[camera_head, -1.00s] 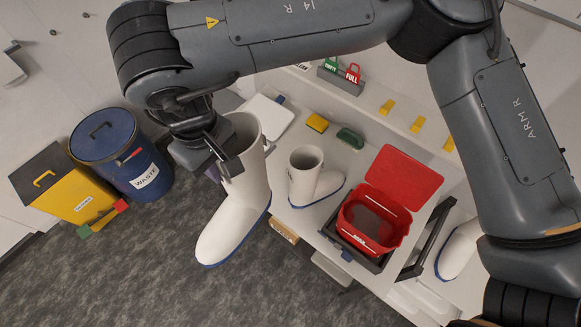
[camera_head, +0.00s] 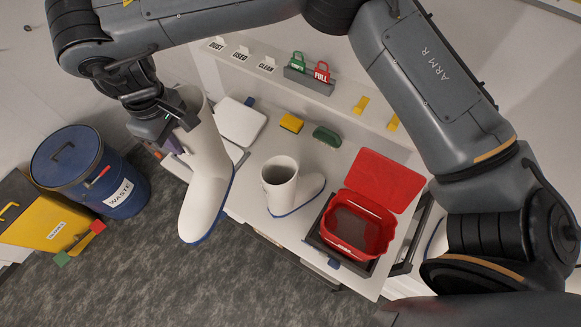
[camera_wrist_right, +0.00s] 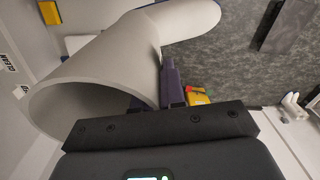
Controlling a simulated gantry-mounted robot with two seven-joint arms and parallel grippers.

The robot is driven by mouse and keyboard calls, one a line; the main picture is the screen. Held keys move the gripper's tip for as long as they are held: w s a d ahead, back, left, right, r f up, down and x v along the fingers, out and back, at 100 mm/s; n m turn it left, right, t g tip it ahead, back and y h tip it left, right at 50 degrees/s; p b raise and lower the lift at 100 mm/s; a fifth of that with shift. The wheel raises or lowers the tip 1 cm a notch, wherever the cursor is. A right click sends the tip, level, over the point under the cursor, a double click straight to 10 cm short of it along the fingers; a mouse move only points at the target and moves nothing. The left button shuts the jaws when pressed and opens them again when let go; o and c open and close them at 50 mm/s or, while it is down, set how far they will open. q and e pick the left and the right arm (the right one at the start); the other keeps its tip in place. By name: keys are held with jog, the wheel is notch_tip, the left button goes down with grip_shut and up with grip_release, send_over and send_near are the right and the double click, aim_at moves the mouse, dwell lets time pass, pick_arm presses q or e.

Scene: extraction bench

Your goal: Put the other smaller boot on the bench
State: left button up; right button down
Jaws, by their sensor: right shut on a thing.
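My right gripper (camera_head: 178,122) is shut on the upper shaft of a white boot (camera_head: 207,172) with a blue sole. Another white boot (camera_head: 283,183) stands upright on the bench, and looks smaller in the picture. My left gripper is not in view.
A red tub (camera_head: 358,222) with its lid (camera_head: 383,180) open stands right of the standing boot. A white pad (camera_head: 240,122), yellow sponge (camera_head: 291,123) and green brush (camera_head: 326,136) lie behind. A blue waste barrel (camera_head: 85,165) and yellow bin (camera_head: 45,220) stand left.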

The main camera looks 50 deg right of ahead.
jog(key=w+d+f+m+b, duration=0.1)
jog(key=d+f+m+b, duration=0.1)
jog(key=d+f, duration=0.85)
jog(key=w+d+f+m+b, duration=0.1)
jog(key=d+f+b, duration=0.1)
jog(key=d+f, duration=0.9)
jog(key=d+f+b, duration=0.2)
jog(key=d+f, duration=0.1)
jog(key=f, duration=0.4)
jog(key=shift+d+f+b, duration=0.15)
jog(key=shift+f+b, duration=0.15)
jog(key=shift+b, duration=0.1)
jog(key=shift+w+f, duration=0.1)
jog(key=c, duration=1.6)
grip_release()
jog(key=shift+f, duration=0.1)
jog(key=o, duration=0.4)
